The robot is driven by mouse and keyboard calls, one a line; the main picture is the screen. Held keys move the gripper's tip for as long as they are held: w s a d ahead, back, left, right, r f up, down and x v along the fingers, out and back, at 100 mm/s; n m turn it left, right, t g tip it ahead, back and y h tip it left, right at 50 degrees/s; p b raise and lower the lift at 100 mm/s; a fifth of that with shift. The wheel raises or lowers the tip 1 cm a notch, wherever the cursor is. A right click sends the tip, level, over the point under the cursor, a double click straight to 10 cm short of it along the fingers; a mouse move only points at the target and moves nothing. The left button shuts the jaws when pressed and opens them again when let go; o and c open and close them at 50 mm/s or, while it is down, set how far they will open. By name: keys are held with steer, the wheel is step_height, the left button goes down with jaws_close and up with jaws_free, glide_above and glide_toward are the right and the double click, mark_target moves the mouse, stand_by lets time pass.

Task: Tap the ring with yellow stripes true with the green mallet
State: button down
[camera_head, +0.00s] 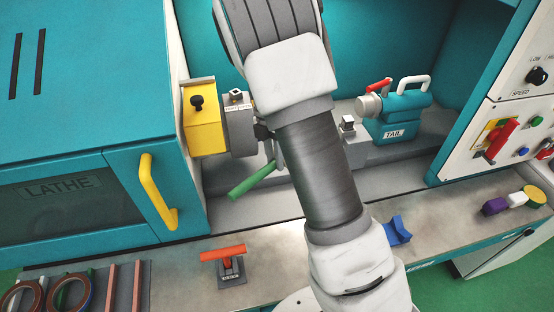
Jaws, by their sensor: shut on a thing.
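The green mallet (251,180) shows as a slanted green bar below the lathe's grey chuck (240,125). My gripper (276,152) is mostly hidden behind my arm; a small grey and dark part shows at the mallet's upper end, shut on it. The chuck, with a small square jaw on top, sits beside a yellow block (203,118). I cannot make out a ring with yellow stripes; my arm covers the space right of the chuck. The mallet's far end is also hidden.
The teal tailstock (395,118) with a red lever stands right of my arm. An orange-handled tool (223,254), a blue piece (398,230) and a purple, white and yellow item (515,200) are on the front ledge. Brown rings (72,292) lie lower left. A yellow door handle (158,192) juts out.

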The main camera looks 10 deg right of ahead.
steer(key=shift+w+p, duration=0.55)
steer(key=shift+w, duration=2.1)
steer(key=shift+w, duration=0.35)
steer(key=shift+w, duration=0.15)
steer(key=shift+w, duration=0.15)
steer(key=shift+s+b, duration=0.8)
steer(key=shift+s, duration=2.7)
steer(key=s+b, duration=0.1)
steer(key=s, duration=0.6)
